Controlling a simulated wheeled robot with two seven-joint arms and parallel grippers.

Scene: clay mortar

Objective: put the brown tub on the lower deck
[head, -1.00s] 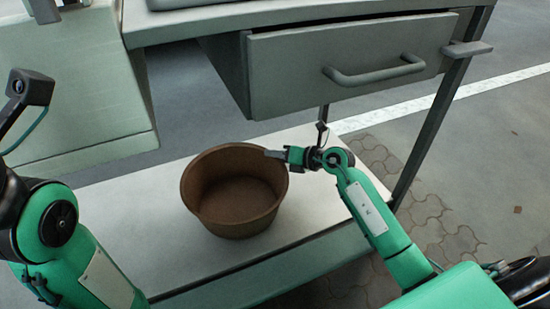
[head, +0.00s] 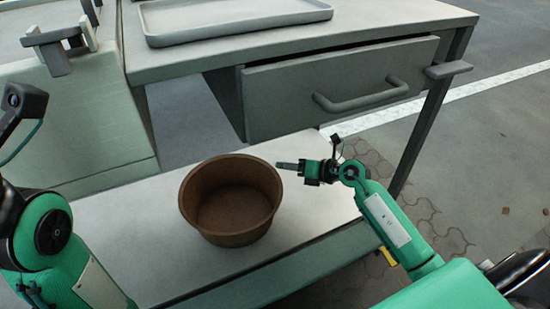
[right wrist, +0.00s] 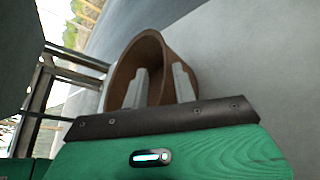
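The brown tub (head: 230,235) stands upright on the pale lower deck (head: 130,235) of the workbench, and its inside looks empty.
A pale cabinet-like block (head: 80,115) stands at the left. The deck is bare on both sides of the tub.

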